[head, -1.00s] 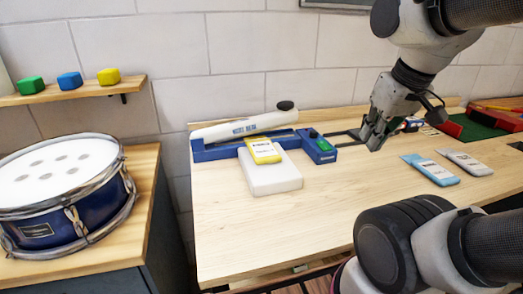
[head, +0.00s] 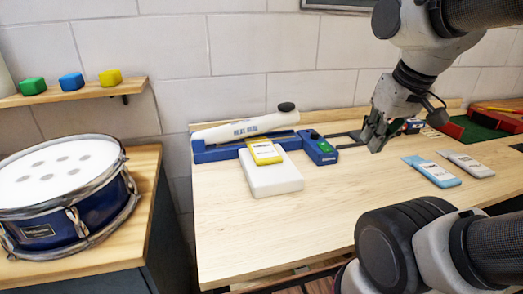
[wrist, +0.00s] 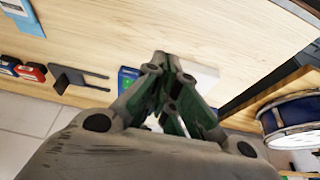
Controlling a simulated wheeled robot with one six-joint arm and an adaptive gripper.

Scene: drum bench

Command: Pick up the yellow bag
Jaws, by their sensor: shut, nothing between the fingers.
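The yellow bag (head: 265,152) lies on a white block (head: 271,177) in front of the blue heat sealer (head: 205,152), whose long white arm lies above it. The bag has a pale label. My gripper (head: 374,145) is above the bench, right of the bag and sealer and well apart from them. Its fingers are together and empty. In the wrist view my gripper (wrist: 165,60) hides most of the sealer and white block, and the yellow bag cannot be seen.
A blue bag (head: 431,171) and a grey bag (head: 466,164) lie on the bench at right. A blue drum (head: 70,205) stands on the left cabinet. Green, blue and yellow blocks sit on a wall shelf (head: 85,92). The bench front is clear.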

